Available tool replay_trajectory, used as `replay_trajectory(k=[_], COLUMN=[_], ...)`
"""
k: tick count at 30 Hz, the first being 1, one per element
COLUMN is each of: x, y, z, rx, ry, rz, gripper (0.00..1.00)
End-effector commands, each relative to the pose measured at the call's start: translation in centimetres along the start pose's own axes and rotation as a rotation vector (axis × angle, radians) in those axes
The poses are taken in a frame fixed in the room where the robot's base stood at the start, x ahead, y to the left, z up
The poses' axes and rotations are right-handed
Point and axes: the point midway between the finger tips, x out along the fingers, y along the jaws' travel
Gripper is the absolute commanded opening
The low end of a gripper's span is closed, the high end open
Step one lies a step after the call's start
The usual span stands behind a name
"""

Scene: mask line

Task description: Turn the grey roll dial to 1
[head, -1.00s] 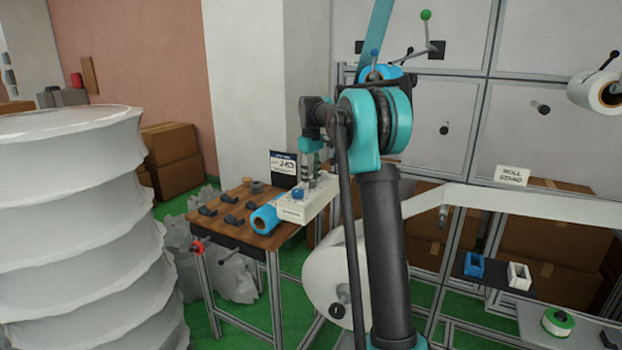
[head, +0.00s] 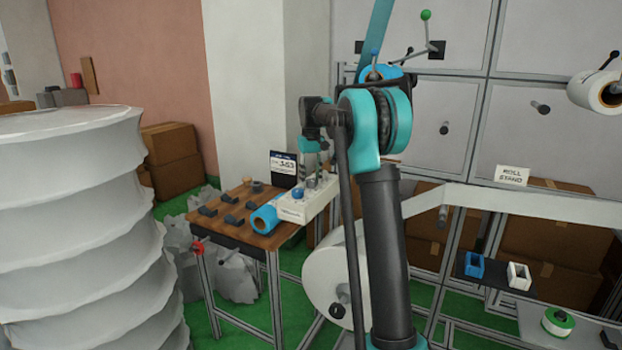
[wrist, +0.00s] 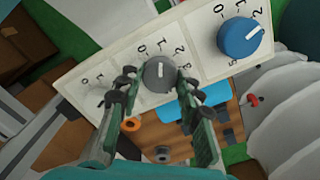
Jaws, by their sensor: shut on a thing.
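The grey dial (wrist: 159,75) sits in the middle of a white panel (wrist: 117,45), between a blue dial and a small pale knob. Its white pointer line points up in the wrist view, close to the printed 1. My gripper (wrist: 158,88) is shut on the grey dial, with one finger on each side. In the head view my gripper (head: 312,163) reaches down to the white control box (head: 292,212) on the wooden table; its fingertips are hard to make out there.
The blue dial (wrist: 239,37) is close beside the grey one. A dark display (head: 284,165) stands behind the box. A tall white wrapped stack (head: 80,230) fills the left.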

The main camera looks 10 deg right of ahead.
Motion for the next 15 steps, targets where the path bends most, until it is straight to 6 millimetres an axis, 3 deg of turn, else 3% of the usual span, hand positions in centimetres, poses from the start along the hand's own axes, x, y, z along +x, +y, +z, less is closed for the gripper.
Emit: replay_trajectory(k=[6,7,12,15], x=[-0.03,-0.03,-0.02,-0.01], y=[0.02,0.02,0.01,0.01], z=[-0.03,-0.03,-0.02,-0.02], rx=[-0.001,-0.001,-0.001,-0.001], ry=[0.001,0.001,0.001,0.001], rz=[0.0,0.0,0.0,0.0], gripper=[0.06,0.36,0.56,0.56])
